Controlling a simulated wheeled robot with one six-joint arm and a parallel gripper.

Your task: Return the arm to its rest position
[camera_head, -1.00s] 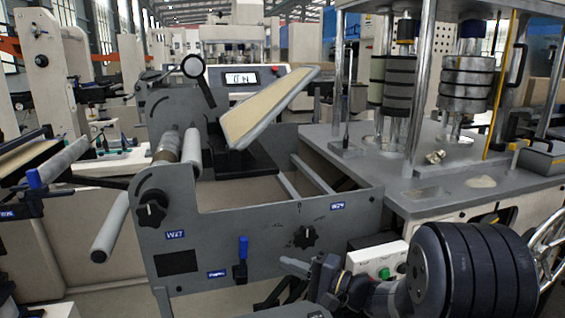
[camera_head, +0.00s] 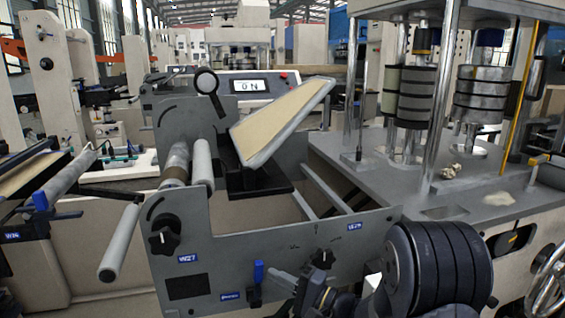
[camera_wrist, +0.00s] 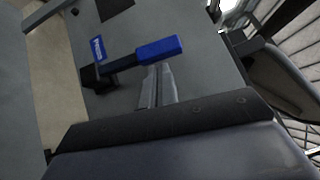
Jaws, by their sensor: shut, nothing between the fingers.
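My gripper's two grey fingers (camera_wrist: 158,70) are together and empty in the wrist view, with the dark gripper body below them. Their tips appear close to the blue lever handle (camera_wrist: 160,49) on the grey machine panel; whether they touch it I cannot tell. In the head view, my black ringed arm link is at the lower right, in front of the panel. The gripper end is low and partly hidden there.
The grey side panel (camera_head: 260,245) with a W27 label is close in front of my arm. A roller (camera_head: 121,242) sticks out at left. A tilted tray (camera_head: 283,122) and a lit display (camera_head: 250,86) are behind. A steel-topped machine (camera_head: 440,190) stands right, with a handwheel (camera_head: 550,278).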

